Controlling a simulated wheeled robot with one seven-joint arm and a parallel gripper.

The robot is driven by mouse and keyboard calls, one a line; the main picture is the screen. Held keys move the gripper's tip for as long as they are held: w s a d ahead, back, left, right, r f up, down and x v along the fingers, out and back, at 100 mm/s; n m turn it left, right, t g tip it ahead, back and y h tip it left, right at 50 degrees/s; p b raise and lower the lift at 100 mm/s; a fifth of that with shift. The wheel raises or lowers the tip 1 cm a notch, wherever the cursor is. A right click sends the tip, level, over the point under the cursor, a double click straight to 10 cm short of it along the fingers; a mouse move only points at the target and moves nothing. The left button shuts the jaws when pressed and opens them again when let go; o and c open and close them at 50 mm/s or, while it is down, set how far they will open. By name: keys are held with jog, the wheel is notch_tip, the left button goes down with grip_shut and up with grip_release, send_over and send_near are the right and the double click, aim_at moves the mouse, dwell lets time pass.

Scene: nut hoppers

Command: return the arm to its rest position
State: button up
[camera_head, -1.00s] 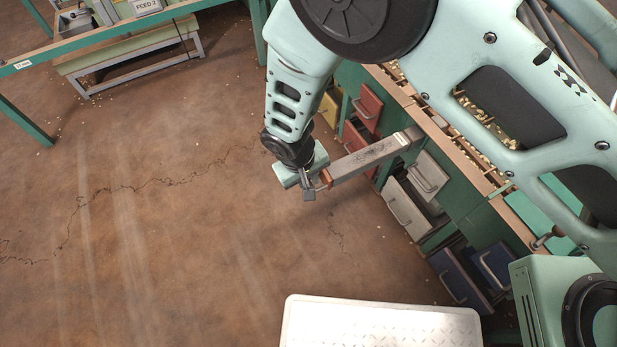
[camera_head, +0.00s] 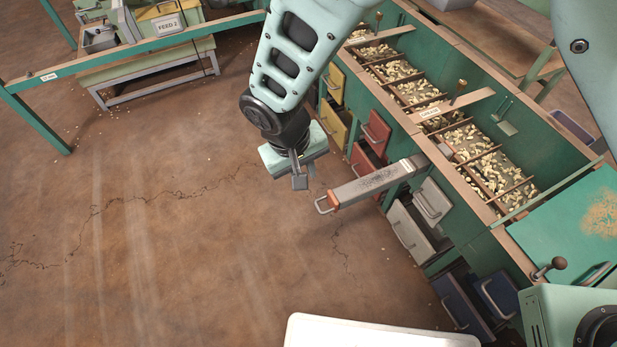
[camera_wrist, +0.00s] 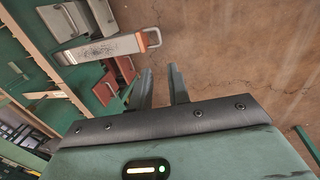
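My gripper (camera_head: 299,177) hangs above the brown floor, left of the pulled-out metal slide (camera_head: 372,184) with its orange end and wire handle (camera_head: 324,203). In the wrist view the gripper's two fingers (camera_wrist: 161,88) stand apart with only floor between them, so it is open and empty. The slide also shows in the wrist view (camera_wrist: 100,50), to the left of the fingers and apart from them. My arm is still reached out in front of the hopper bench.
The green hopper bench (camera_head: 480,235) holds compartments of nuts (camera_head: 470,140). Red (camera_head: 375,132), yellow (camera_head: 335,84) and pale (camera_head: 408,234) drawers sit in its front. A white plate (camera_head: 370,335) lies at the bottom. The floor (camera_head: 150,230) at left is clear.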

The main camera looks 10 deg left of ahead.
jog(key=shift+a+r, duration=0.1)
jog(key=shift+r, duration=0.7)
jog(key=s+d+r+g+y, duration=0.2)
jog(key=s+d+r, duration=0.3)
jog(key=d+r, duration=0.7)
jog(key=s+d+r, duration=0.6)
jog(key=s+d, duration=0.2)
jog(key=d, duration=0.1)
notch_tip(320, 180, up, 21)
jog(key=p, duration=2)
jog(key=shift+f+n+t+p, duration=0.15)
jog(key=shift+n+t+p, duration=0.25)
jog(key=shift+d, duration=0.1)
